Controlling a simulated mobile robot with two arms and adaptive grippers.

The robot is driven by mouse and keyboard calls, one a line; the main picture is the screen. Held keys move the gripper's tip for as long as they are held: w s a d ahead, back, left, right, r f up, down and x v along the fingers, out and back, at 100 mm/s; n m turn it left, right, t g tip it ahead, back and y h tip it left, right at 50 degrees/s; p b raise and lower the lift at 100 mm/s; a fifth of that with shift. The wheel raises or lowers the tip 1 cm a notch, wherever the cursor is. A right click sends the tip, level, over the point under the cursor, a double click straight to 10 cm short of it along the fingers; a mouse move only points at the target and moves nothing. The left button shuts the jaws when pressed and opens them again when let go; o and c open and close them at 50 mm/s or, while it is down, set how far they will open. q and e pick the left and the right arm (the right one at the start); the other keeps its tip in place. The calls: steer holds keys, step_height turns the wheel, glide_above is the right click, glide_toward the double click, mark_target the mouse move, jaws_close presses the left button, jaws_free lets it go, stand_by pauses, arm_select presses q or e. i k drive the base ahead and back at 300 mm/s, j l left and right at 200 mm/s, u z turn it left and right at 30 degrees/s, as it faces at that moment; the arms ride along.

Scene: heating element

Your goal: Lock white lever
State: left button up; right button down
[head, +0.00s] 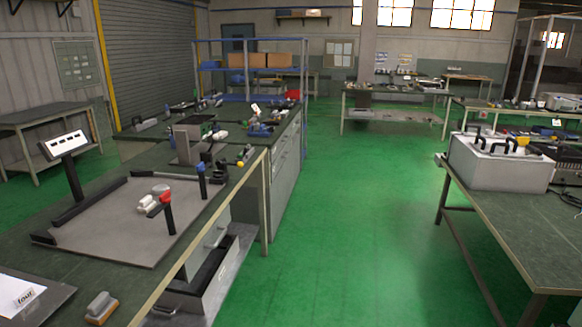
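A grey board with a black raised edge (105,235) lies on the green-topped bench at the left. On it a black post with a red top (166,204) and a black post with a blue top (201,178) stand upright. A small white piece (147,203) sits beside the red-topped post, with a pale round piece (160,188) behind it. I cannot tell whether the white piece is the white lever, nor whether it is locked. Neither of my grippers is in view.
A tilted white panel on a black stand (66,144) rises at the board's back left. A brush (101,307) and a paper sheet (17,293) lie in front. A white box with black handles (498,165) stands on the right bench (520,224). The green floor (335,220) between benches is clear.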

mark_target(216, 137)
steer(key=i+u, duration=0.25)
steer(key=i+l+u, duration=0.25)
steer(key=i, duration=0.25)
steer(key=i+l+u, duration=0.25)
steer(key=i+u, duration=0.2)
steer(key=u, duration=0.4)
steer(key=i+l+u, duration=0.2)
steer(key=l, duration=0.2)
steer(key=i+l+u, duration=0.15)
steer(key=l, duration=0.3)
steer(key=i+l+u, duration=0.2)
steer(key=l, duration=0.25)
steer(key=l+u, duration=0.2)
steer(key=l, duration=0.25)
steer(key=i+l, duration=0.1)
steer(key=l, duration=0.4)
steer(key=i+l, duration=0.1)
steer(key=l, duration=0.4)
